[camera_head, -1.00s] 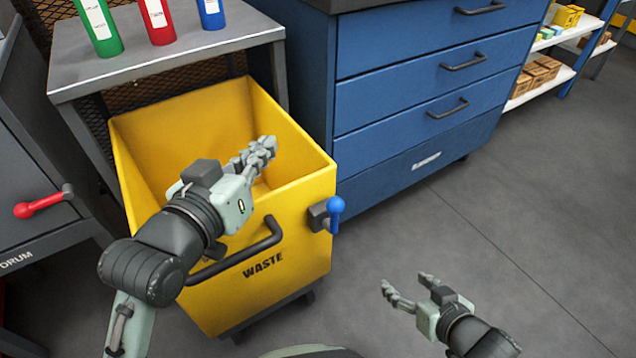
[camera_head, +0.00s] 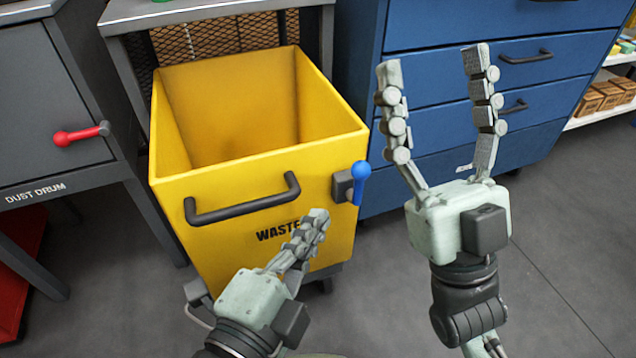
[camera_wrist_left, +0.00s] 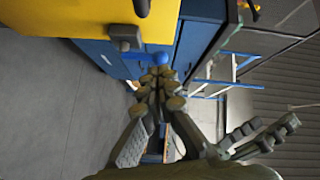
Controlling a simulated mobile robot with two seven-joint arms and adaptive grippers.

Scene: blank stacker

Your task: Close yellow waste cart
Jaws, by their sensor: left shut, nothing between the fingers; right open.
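The yellow waste cart (camera_head: 225,235) stands pulled out in front of a grey table, its open bin showing empty. Its front has a black bar handle (camera_head: 245,205), the word WASTE, and a blue-knobbed latch (camera_head: 361,180) at the right edge. My left gripper (camera_head: 316,218) is shut and empty, in front of the cart's lower face and below the handle. Whether it touches the cart is unclear. My right gripper (camera_head: 432,68) is open and empty, raised right of the cart before the blue drawers. The left wrist view shows the cart (camera_wrist_left: 60,20) and blue knob (camera_wrist_left: 160,57) beyond the shut fingers.
The grey table (camera_head: 215,17) stands over the cart's back end. A blue drawer cabinet (camera_head: 430,25) stands close on the right. A grey dust drum unit (camera_head: 50,110) with a red-knobbed lever (camera_head: 80,134) stands on the left. Open floor (camera_head: 560,240) lies at the right.

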